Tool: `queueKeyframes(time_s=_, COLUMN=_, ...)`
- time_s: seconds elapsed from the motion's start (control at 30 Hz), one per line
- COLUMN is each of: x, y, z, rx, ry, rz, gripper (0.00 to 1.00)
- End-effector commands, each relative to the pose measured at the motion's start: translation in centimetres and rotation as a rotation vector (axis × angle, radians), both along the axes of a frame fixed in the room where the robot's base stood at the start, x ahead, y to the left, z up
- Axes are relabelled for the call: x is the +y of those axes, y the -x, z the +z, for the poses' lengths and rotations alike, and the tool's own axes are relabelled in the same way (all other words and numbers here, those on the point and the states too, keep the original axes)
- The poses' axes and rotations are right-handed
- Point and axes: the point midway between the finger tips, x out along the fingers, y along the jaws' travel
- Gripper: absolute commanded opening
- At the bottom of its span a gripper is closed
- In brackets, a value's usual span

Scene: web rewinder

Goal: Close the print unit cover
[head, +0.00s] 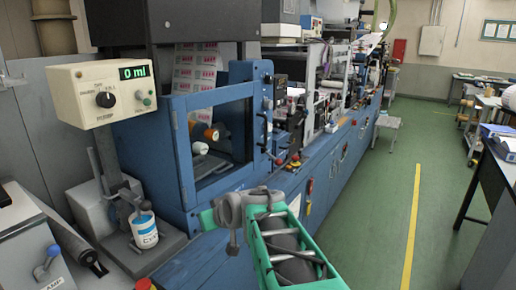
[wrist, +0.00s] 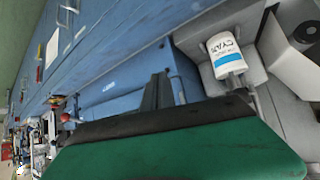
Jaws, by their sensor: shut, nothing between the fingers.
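The print unit cover (head: 180,152) is a blue frame around a window, on the near end of the blue machine. Rollers and an orange-ended core show through it. I cannot tell from this angle whether it stands fully open or partly swung. My gripper (head: 233,232) is grey, at the end of my green arm, in front of and below the cover's lower right part. Its fingers are shut with nothing between them, and it looks apart from the cover. In the wrist view, the dark fingers (wrist: 162,88) point at blue machine panels; the cover is not clearly identifiable there.
A dispenser with a "0 ml" display (head: 100,92) stands at the left. A white cyan-labelled can (head: 144,231) sits below it and also shows in the wrist view (wrist: 226,56). A dark table (head: 490,165) is at the right. The green aisle floor (head: 380,215) is clear.

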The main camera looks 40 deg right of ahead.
Motion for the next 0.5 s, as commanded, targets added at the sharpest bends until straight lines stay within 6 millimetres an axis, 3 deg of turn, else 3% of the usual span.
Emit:
queueKeyframes(time_s=0.03, x=-5.9, y=-2.1, z=0.7, rx=-0.123, ry=0.017, rz=-0.061, gripper=0.0)
queueKeyframes(time_s=0.1, x=-13.3, y=-3.7, z=3.8, rx=-0.314, ry=0.059, rz=-0.123, gripper=0.0)
queueKeyframes(time_s=0.2, x=-21.7, y=-2.9, z=7.7, rx=-0.52, ry=0.126, rz=-0.203, gripper=0.0)
queueKeyframes(time_s=0.3, x=-26.1, y=-1.5, z=10.0, rx=-0.632, ry=0.169, rz=-0.249, gripper=0.0)
queueKeyframes(time_s=0.4, x=-27.5, y=-1.3, z=11.0, rx=-0.669, ry=0.184, rz=-0.262, gripper=0.0)
queueKeyframes(time_s=0.5, x=-27.8, y=-2.5, z=11.1, rx=-0.669, ry=0.184, rz=-0.26, gripper=0.0)
